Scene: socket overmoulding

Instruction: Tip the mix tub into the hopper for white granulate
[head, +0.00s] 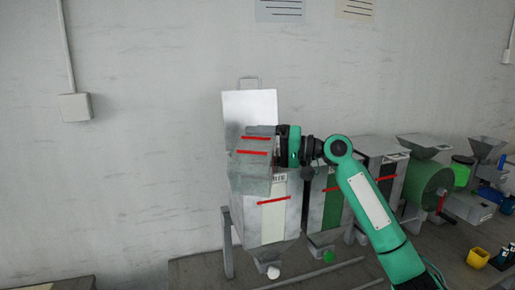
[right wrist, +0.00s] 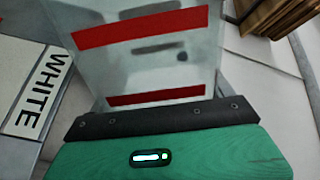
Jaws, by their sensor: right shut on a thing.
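The mix tub (head: 254,160) is a grey translucent box with red stripes, over the mouth of the leftmost hopper in the head view. My right gripper (head: 281,146) is shut on its right side. The tub looks tilted, but its inside and any granulate are hidden from me. In the right wrist view the tub (right wrist: 150,65) rises beyond the dark gripper edge. The hopper for white granulate (head: 252,220) is a grey box with a pale window and a red line. Its WHITE label (right wrist: 38,92) shows in the right wrist view. My left gripper is out of view.
The hopper's lid (head: 250,110) stands open against the wall. To the right are a hopper with a green window (head: 333,200), a dark-fronted one (head: 387,172), a green machine (head: 428,184) and a yellow cup (head: 478,258).

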